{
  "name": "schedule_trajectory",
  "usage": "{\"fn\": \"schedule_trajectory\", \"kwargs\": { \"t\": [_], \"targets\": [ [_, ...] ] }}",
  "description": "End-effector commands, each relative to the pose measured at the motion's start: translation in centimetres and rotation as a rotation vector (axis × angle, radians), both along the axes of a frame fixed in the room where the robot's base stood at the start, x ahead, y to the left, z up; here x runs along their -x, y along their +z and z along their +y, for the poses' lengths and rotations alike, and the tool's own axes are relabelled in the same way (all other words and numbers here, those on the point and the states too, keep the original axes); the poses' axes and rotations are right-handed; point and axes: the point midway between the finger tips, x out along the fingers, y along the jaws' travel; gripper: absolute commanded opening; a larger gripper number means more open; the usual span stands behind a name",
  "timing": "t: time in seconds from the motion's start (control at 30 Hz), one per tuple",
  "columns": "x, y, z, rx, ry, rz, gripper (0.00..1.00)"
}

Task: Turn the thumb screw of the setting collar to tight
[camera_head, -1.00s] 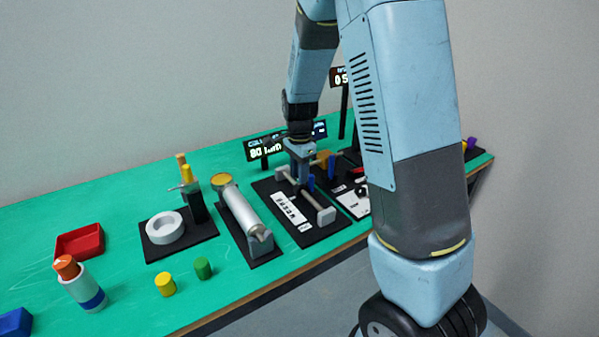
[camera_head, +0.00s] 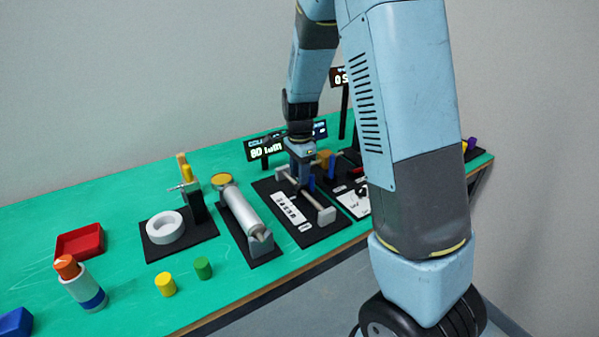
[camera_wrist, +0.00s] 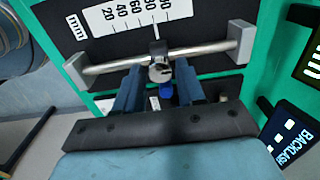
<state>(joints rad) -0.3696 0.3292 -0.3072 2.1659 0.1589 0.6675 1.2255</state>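The setting collar (camera_wrist: 160,69) is a grey ring on a metal rod (camera_wrist: 110,65) held between two end blocks, beside a white scale (camera_wrist: 135,14) in the wrist view.
A lit display (camera_head: 265,148) stands close behind the fixture. A silver cylinder on a black base (camera_head: 241,212) lies just left of it. A white ring (camera_head: 165,227), a red tray (camera_head: 80,242) and small cylinders stand further left. My arm covers the right side.

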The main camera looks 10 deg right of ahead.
Motion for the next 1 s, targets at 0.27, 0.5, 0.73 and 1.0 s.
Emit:
{"fn": "schedule_trajectory", "kwargs": {
  "t": [0.27,0.5,0.73,1.0],
  "targets": [
    [-0.1,3.0,0.1,-0.001,0.002,-0.005,0.39],
    [-0.1,7.7,0.0,-0.001,0.002,-0.004,0.39],
    [-0.1,11.6,0.0,-0.001,0.001,-0.003,0.39],
    [-0.1,13.5,0.0,0.000,0.000,-0.001,0.39]
  ]
}}
